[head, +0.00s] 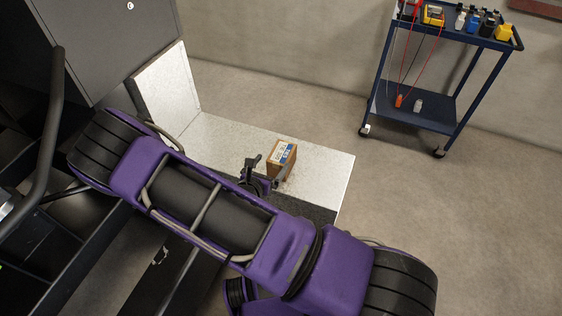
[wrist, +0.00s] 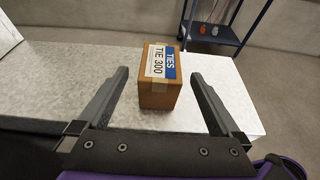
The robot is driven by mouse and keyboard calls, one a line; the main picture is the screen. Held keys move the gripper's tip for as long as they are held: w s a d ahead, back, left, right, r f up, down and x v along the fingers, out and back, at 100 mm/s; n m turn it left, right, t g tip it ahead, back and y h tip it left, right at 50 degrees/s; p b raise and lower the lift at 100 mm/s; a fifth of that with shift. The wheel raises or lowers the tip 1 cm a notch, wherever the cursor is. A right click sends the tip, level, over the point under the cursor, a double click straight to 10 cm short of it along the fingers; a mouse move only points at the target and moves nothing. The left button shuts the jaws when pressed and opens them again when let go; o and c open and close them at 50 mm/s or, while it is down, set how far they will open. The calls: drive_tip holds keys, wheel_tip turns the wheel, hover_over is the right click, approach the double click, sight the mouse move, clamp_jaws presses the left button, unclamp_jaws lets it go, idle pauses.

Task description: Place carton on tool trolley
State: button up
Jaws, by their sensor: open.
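The carton (head: 282,158) is a small brown box with a white and blue label. It stands on a light metal-topped surface (head: 235,142), near that surface's right end. In the wrist view the carton (wrist: 159,88) shows its label reading "TIES TIE 300". My gripper (wrist: 160,98) is open, with one finger on each side of the carton and visible gaps between. In the head view my gripper (head: 264,172) is at the carton's near left side, partly hidden by my arm. The tool trolley (head: 420,108) is dark blue, on castors, at the upper right.
The trolley's top shelf holds a yellow meter (head: 433,15), several bottles and yellow-and-black items at the right. Its lower shelf holds an orange item (head: 399,101) and a white one, with much bare room. Clear concrete floor (head: 400,185) lies between the metal-topped surface and the trolley.

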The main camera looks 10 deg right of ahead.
sight(281, 154)
drive_tip(key=x, duration=0.4)
drive_tip(key=shift+w+d+f, duration=0.1)
drive_tip(key=x, duration=0.1)
drive_tip(key=b+x, duration=0.1)
drive_tip(key=x, duration=0.3)
drive_tip(key=shift+d+f, duration=0.1)
drive_tip(key=shift+f, duration=0.2)
drive_tip(key=c, duration=1.5)
drive_tip(key=s+r+p, duration=0.1)
drive_tip(key=s+r, duration=0.3)
drive_tip(key=r, duration=0.6)
drive_tip(key=s+r+n+y, duration=0.1)
drive_tip(key=s+r, duration=0.3)
drive_tip(key=r, duration=0.7)
drive_tip(key=shift+t+p, duration=0.4)
